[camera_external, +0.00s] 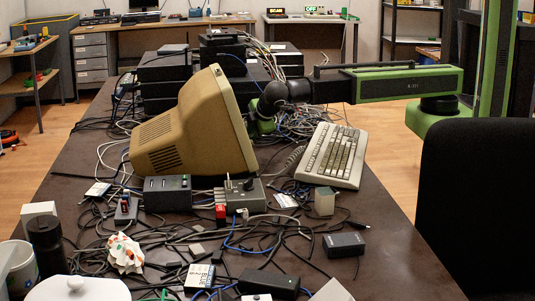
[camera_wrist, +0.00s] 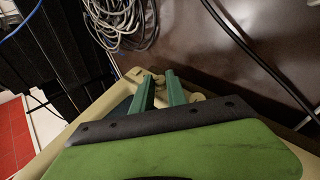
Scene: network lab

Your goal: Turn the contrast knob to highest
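The beige monitor (camera_external: 190,125) stands tilted back on the table in the external view, its screen side turned away to the right. My gripper (camera_external: 263,125) is at the monitor's right side there, its fingers mostly hidden. In the wrist view, my gripper (camera_wrist: 159,75) shows two green fingers with a narrow gap between them, reaching over the monitor's beige edge (camera_wrist: 92,112). A small beige knob-like part (camera_wrist: 158,81) shows between the fingertips; contact cannot be told. Another small round beige part (camera_wrist: 196,97) sits just right of the fingers. No labels are readable, so I cannot tell which is contrast.
A keyboard (camera_external: 333,155) lies right of the monitor. Cables crowd the table, including a grey coil (camera_wrist: 120,20) ahead of the fingers. Stacked black devices (camera_external: 165,80) stand behind the monitor. Bare tabletop (camera_external: 385,215) shows at the right front.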

